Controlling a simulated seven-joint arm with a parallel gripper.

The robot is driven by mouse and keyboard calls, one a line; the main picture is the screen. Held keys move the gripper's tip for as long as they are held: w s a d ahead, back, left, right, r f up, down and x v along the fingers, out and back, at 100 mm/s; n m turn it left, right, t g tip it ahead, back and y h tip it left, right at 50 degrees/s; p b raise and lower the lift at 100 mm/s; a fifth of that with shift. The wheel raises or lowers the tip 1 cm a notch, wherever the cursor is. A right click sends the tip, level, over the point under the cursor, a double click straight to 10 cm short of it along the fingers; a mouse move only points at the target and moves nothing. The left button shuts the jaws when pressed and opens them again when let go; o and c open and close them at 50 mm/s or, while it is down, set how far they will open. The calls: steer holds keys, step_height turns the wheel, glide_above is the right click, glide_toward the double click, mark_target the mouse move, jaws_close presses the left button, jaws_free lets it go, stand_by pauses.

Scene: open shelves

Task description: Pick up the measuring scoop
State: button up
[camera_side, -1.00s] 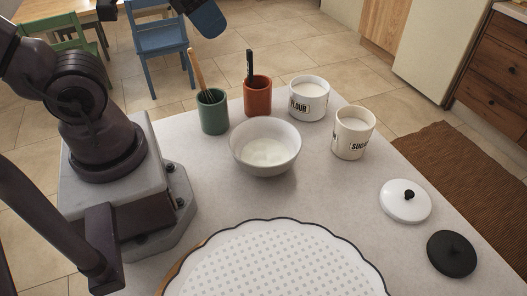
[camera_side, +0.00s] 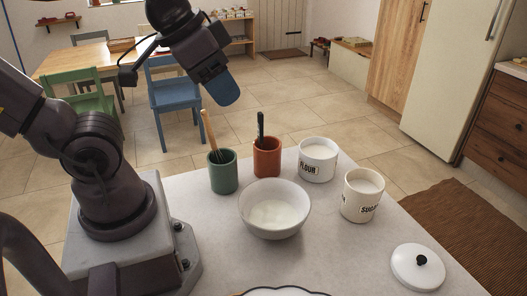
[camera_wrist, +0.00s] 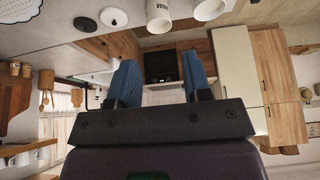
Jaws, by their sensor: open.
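I see no clearly recognizable measuring scoop. A black-handled utensil (camera_side: 261,126) stands in the terracotta cup (camera_side: 267,160); its lower end is hidden, so I cannot tell what it is. My gripper (camera_side: 224,90) is open, with blue fingers, raised in the air above and behind the cups in the side view. Nothing shows between its fingers in the wrist view (camera_wrist: 158,78). A white bowl (camera_side: 290,222) of white powder stands in front of the cups. The flour canister (camera_side: 317,163) and sugar canister (camera_side: 361,204) are to its right, both uncovered with white contents.
A green cup (camera_side: 223,175) holds a wooden-handled whisk (camera_side: 209,132). A white lid with a black knob (camera_side: 418,268) lies at the right; a black lid (camera_wrist: 86,25) shows in the wrist view. The counter between bowl and white lid is clear.

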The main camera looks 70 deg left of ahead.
steer(key=shift+c, duration=0.2)
stand_by(0.4)
steer(key=m+g, duration=0.6)
steer(key=m, duration=1.2)
glide_toward(261, 113)
steer(key=shift+s+f, duration=0.15)
steer(key=shift+s, duration=0.3)
step_height(261, 113, down, 7)
steer(key=shift+f, duration=0.1)
steer(key=shift+w+f, duration=0.1)
steer(key=shift+f, duration=1.2)
steer(key=shift+w+f, duration=0.15)
steer(key=shift+f, duration=1.15)
jaws_close()
